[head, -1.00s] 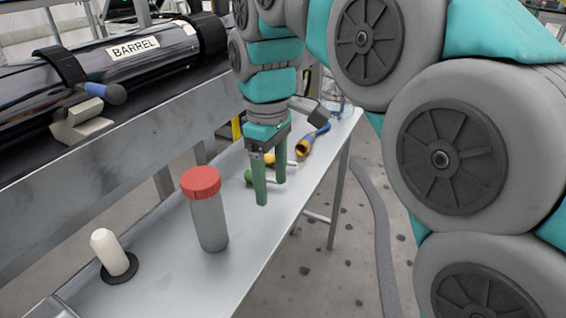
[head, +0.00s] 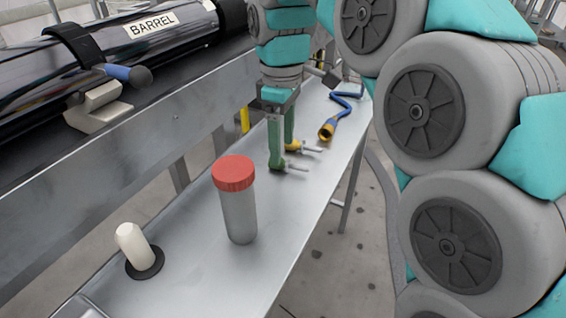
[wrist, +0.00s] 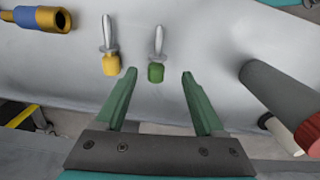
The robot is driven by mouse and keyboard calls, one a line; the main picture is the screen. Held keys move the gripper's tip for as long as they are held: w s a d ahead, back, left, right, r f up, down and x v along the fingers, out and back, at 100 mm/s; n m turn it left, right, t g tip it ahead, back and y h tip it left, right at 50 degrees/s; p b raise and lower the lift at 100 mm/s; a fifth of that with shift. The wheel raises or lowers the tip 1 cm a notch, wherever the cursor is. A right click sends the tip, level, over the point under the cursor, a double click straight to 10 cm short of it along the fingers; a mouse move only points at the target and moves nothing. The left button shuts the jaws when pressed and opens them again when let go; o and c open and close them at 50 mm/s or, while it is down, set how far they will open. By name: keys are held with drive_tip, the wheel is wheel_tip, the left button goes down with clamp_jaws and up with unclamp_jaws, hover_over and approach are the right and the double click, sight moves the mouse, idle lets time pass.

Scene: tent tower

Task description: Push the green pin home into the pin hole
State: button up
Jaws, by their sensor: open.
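The green pin (wrist: 156,71) has a green handle and a grey metal shaft, and lies on the metal bench. In the wrist view its handle is between my open fingertips, apart from both. My gripper (wrist: 160,73) points down with two green fingers. In the head view my gripper (head: 281,158) is low over the bench at the green pin, whose shaft (head: 298,168) sticks out to the right; a finger partly hides the handle. I cannot make out the pin hole in either view.
A yellow-handled pin (wrist: 111,64) lies just left of the green one. A blue and yellow connector (head: 328,129) lies farther back. A red-lidded grey jar (head: 238,205) and a white peg on a black disc (head: 145,260) stand nearer. The labelled barrel (head: 130,60) is at left.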

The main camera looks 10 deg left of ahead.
sight(285, 162)
drive_tip(key=shift+w+d+f, duration=0.1)
drive_tip(key=shift+f, duration=1)
drive_tip(key=shift+w+d+f, duration=0.1)
drive_tip(key=shift+f, duration=0.95)
clamp_jaws()
